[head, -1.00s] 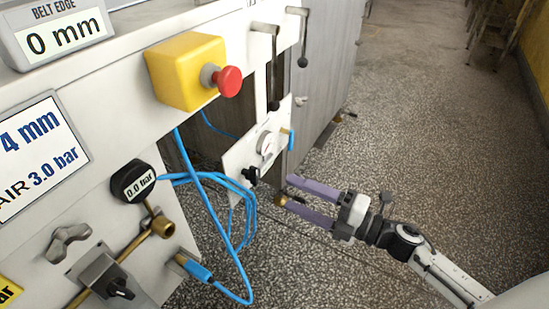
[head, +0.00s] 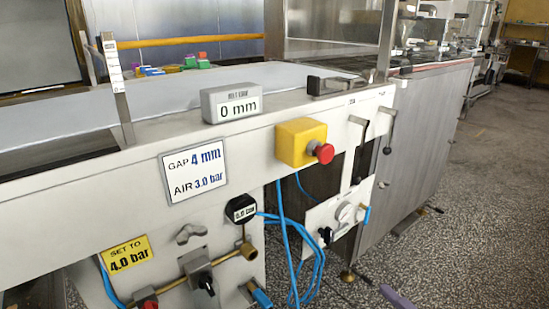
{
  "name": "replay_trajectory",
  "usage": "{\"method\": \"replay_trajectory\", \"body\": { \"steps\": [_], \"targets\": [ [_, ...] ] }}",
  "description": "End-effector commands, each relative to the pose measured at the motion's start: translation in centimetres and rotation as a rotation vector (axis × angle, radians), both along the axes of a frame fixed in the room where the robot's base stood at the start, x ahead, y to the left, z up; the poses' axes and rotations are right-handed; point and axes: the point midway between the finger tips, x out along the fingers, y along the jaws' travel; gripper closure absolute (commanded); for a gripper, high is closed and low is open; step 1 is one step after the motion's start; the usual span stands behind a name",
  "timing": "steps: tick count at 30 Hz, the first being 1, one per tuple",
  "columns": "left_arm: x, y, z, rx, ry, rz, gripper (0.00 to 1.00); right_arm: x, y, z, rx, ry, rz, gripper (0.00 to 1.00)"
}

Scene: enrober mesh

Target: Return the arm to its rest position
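Only one purple finger of my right gripper (head: 397,298) shows, at the bottom edge of the head view, in front of the stone-chip floor. The rest of that gripper and its arm are out of frame, so its opening is hidden. The finger is below and right of the white panel (head: 322,222) with knobs, apart from it in the picture. My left gripper and arm are not in view.
The machine front carries a yellow box with a red button (head: 323,152), a black gauge (head: 241,208), brass piping, valves and loose blue hoses (head: 283,240). A display (head: 232,103) reads 0 mm. The floor (head: 480,215) at right is clear.

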Motion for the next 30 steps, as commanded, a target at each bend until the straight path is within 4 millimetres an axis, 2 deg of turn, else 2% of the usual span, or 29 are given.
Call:
{"method": "replay_trajectory", "body": {
  "steps": [1,5,10,14,18,21,24,30],
  "targets": [
    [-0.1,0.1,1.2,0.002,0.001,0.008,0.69,-0.3,0.0,1.0,0.044,0.036,-0.03,0.34],
    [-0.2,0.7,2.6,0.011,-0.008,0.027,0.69,-1.1,-0.1,1.9,0.17,0.141,-0.121,0.34],
    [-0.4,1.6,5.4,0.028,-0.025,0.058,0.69,-3.2,0.0,2.8,0.391,0.348,-0.282,0.34],
    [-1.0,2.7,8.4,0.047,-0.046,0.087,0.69,-7.0,1.1,3.3,0.626,0.603,-0.452,0.34],
    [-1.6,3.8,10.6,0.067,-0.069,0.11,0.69,-12.0,3.5,3.0,0.837,0.868,-0.607,0.34],
    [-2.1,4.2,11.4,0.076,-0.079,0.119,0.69,-14.8,5.2,3.0,0.935,1.008,-0.679,0.34],
    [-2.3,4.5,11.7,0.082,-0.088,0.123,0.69,-16.6,6.4,2.9,0.991,1.094,-0.72,0.34],
    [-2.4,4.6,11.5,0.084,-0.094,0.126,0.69,-17.4,6.9,2.4,1.015,1.133,-0.737,0.34]
  ]
}}
